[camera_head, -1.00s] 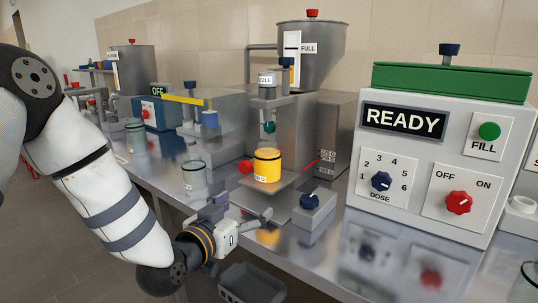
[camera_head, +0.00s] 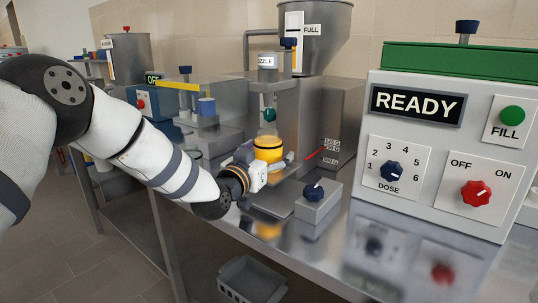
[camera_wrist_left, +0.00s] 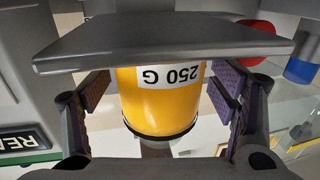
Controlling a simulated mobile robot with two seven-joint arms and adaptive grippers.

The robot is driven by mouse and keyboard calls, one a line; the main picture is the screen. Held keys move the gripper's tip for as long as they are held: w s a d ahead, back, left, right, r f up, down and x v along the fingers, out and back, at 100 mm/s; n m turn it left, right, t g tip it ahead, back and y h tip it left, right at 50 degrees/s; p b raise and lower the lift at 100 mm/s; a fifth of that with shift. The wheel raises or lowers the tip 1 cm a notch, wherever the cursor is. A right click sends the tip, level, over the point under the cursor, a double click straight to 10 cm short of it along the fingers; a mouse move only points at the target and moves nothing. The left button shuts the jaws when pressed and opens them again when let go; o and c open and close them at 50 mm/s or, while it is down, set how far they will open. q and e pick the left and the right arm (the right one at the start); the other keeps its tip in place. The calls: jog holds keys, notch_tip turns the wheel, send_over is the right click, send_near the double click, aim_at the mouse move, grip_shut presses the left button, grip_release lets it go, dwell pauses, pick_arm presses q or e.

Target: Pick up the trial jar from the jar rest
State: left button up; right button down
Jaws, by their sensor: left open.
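The trial jar (camera_head: 268,153) holds yellow material and stands under the nozzle (camera_head: 267,62). In the left wrist view, which is upside down, the jar (camera_wrist_left: 160,100) shows a "250 G" label and a dark rim. Its base is against the grey jar rest (camera_wrist_left: 165,35). My left gripper (camera_head: 264,168) is at the jar, in front of it in the head view. In the wrist view its open fingers (camera_wrist_left: 158,93) lie to either side of the jar, with visible gaps. My right gripper is out of view.
A small box with a blue knob (camera_head: 313,195) stands just right of the gripper. The large READY panel (camera_head: 418,104) stands farther right. A red knob (camera_wrist_left: 256,29) shows near the jar rest. A grey crate (camera_head: 250,279) lies below the bench.

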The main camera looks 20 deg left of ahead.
pick_arm(q)
jog(key=shift+r, duration=0.15)
jog(key=c, duration=1.4)
